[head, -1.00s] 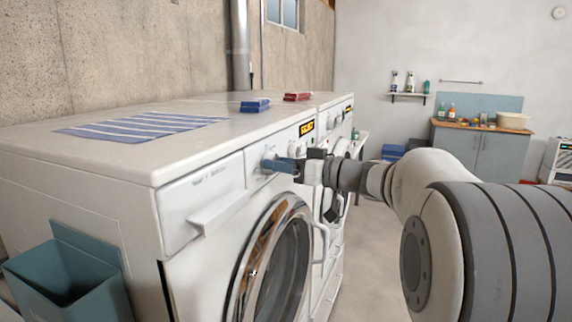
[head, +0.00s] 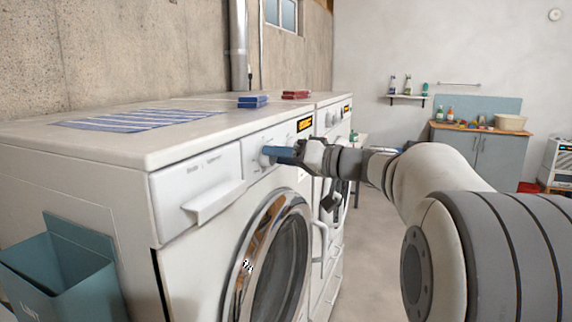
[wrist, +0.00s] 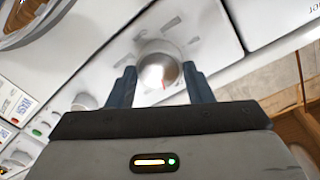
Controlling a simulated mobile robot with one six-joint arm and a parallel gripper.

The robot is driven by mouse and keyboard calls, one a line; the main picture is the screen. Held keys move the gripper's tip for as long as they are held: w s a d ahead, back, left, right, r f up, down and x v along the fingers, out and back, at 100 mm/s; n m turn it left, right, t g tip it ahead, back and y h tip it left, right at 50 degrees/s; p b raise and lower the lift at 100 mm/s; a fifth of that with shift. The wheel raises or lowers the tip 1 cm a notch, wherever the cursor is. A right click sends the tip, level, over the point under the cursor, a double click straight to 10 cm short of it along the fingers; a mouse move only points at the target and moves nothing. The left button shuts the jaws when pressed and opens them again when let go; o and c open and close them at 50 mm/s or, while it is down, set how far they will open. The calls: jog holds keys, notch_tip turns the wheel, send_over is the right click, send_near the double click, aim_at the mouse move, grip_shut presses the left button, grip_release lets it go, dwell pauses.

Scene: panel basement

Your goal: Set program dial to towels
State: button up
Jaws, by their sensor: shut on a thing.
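The program dial (wrist: 158,70) is a round silver-white knob with a red mark, on the front panel of the near white washing machine (head: 190,165). Blurred label marks surround it in the wrist view. My gripper (wrist: 157,80) has its two blue fingers on either side of the dial and is shut on it. In the head view my gripper (head: 275,153) reaches the panel from the right, and its fingers mostly cover the dial. The labels are too blurred to read, so I cannot tell which program the red mark points to.
An orange display (head: 305,124) sits on the panel right of the dial. The detergent drawer (head: 205,198) is left of it, and the round glass door (head: 275,255) is below. A striped cloth (head: 135,121) and blue and red items lie on top. A blue bin (head: 65,270) hangs at the left.

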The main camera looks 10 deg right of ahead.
jog(key=shift+w+r+m+g+y+p, duration=0.15)
jog(key=shift+m+g+p, duration=0.35)
jog(key=shift+m, duration=2.6)
jog(key=shift+m+g+y+p, duration=0.25)
jog(key=shift+m+p, duration=0.4)
jog(key=shift+m, duration=2.45)
jog(key=o, duration=0.9)
jog(key=shift+w+a, duration=0.1)
jog(key=shift+a, duration=0.05)
jog(key=shift+c, duration=0.2)
jog(key=shift+o, duration=0.7)
